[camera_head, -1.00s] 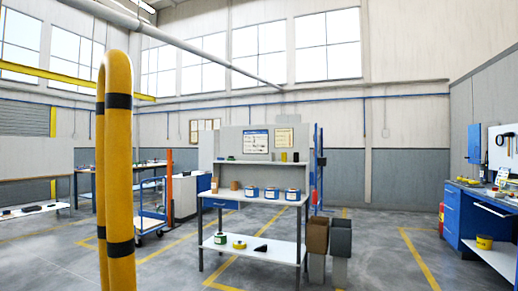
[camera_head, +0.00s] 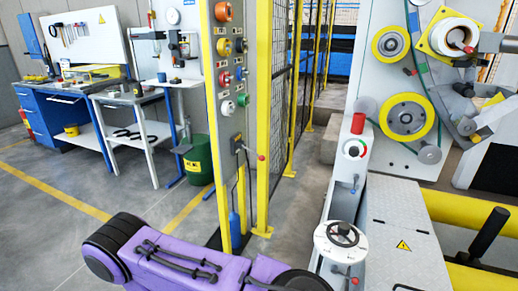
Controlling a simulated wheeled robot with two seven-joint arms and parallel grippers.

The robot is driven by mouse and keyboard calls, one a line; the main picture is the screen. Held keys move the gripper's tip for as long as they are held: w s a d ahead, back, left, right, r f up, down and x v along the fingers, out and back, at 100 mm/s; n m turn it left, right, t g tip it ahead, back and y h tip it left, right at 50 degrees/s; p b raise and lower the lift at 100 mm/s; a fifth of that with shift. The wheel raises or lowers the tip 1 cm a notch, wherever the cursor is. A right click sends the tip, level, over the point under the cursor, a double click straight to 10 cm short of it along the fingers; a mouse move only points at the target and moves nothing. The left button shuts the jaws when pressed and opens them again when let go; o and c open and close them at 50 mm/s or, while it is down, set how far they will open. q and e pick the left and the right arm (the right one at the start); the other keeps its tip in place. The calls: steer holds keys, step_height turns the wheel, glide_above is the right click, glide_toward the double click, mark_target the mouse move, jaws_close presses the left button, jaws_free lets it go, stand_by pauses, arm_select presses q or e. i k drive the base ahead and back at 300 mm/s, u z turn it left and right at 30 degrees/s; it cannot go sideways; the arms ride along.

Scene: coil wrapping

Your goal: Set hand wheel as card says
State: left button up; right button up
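The hand wheel (camera_head: 341,240) is at the bottom centre right, a pale ring with a dark hub and a small red-tipped part below it. It sits on a grey machine post beside a metal deck. A round dial (camera_head: 354,149) with a red part above it is higher on the same post. I cannot make out a card with readable text. A purple arm link of mine crosses the bottom left, short of the hand wheel. Neither gripper is in view.
A control panel (camera_head: 229,75) with coloured buttons and a yellow post stand left of the wheel. Mesh fencing (camera_head: 285,110) runs behind. The machine (camera_head: 408,115) with yellow rollers fills the right. A green bin (camera_head: 198,160) and workbenches stand left, with open floor before them.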

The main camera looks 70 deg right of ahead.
mark_target(344, 229)
steer(key=z, duration=2.6)
steer(key=k, duration=1.3)
steer(key=z, duration=0.15)
steer(key=i, duration=0.6)
steer(key=z, duration=0.8)
steer(key=i, duration=0.9)
steer(key=u, duration=0.25)
